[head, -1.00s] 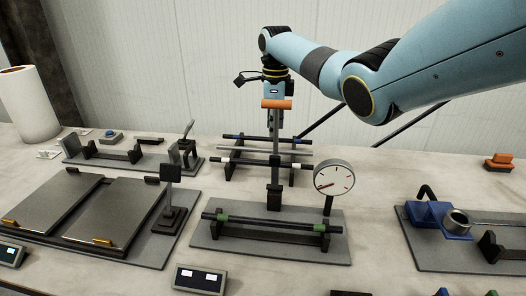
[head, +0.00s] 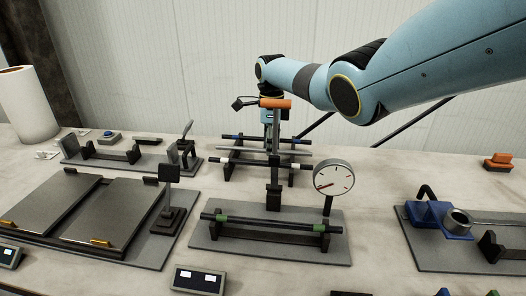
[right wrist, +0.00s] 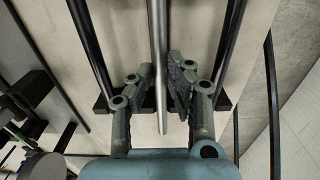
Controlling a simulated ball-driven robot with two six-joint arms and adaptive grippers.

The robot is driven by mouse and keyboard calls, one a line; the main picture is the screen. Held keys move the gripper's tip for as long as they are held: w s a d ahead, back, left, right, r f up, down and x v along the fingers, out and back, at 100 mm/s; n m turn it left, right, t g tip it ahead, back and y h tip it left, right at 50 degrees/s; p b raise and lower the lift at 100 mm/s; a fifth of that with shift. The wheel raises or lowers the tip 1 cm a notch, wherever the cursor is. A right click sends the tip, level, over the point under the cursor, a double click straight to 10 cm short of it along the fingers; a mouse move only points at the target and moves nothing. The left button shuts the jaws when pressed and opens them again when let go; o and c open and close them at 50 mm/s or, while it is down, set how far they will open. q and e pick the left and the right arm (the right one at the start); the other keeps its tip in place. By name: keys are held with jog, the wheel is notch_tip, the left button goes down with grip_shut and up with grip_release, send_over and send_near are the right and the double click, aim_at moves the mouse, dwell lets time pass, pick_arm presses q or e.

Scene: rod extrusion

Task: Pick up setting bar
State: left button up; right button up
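The setting bar appears to be the plain silver bar (head: 235,149), lying on a dark rack between a blue-marked bar (head: 232,136) and a white-marked bar (head: 240,160). In the right wrist view the silver bar (right wrist: 157,35) runs between my fingers, its near end free. My right gripper (right wrist: 160,72) is open around it, with a finger on each side and gaps visible. In the head view its fingers are largely hidden behind the gauge post. My left gripper is not in view.
The gauge stand, with an orange top (head: 276,103), a dial (head: 334,180) and a green-marked bar (head: 265,222), stands in front of the rack. Steel plates (head: 125,215) lie left, a blue fixture (head: 430,215) right. The table between dial and blue fixture is clear.

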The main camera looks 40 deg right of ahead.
grip_shut()
